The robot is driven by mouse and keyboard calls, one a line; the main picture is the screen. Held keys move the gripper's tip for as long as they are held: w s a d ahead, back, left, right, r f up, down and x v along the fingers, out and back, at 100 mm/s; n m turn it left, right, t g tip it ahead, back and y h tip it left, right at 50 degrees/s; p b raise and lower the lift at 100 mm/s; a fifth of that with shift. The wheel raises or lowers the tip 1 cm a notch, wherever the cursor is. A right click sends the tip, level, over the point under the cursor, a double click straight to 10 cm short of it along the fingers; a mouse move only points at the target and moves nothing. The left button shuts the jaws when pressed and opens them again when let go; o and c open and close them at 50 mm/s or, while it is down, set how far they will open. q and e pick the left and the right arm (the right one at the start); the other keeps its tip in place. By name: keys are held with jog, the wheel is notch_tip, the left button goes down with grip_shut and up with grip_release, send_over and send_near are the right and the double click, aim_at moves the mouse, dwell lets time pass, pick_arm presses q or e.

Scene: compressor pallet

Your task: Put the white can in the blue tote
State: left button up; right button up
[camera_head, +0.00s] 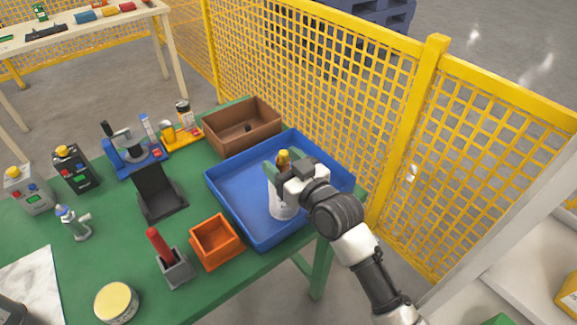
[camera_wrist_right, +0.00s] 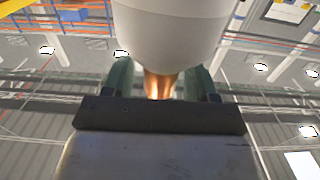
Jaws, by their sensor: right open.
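The white can (camera_head: 283,207) is inside the blue tote (camera_head: 232,187), upright; I cannot tell surely whether its base touches the floor of the tote. It has a narrow copper-coloured neck and a yellow-orange top. My right gripper (camera_head: 281,168) is at its upper part, with the jaws open. In the right wrist view the white can (camera_wrist_right: 175,35) fills the top, and its neck stands between the two green fingers of the gripper (camera_wrist_right: 160,82), with gaps on both sides. My left gripper is out of view.
The tote stands at the right edge of the green table (camera_head: 115,215). A brown bin (camera_head: 240,128) is behind it and an orange bin (camera_head: 215,242) in front left. A grey holder with a red handle (camera_head: 170,260) stands nearby. A yellow mesh fence (camera_head: 330,90) runs close behind.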

jog(key=b+v, duration=0.1)
jog(key=v, duration=1.1)
jog(key=shift+r, duration=0.15)
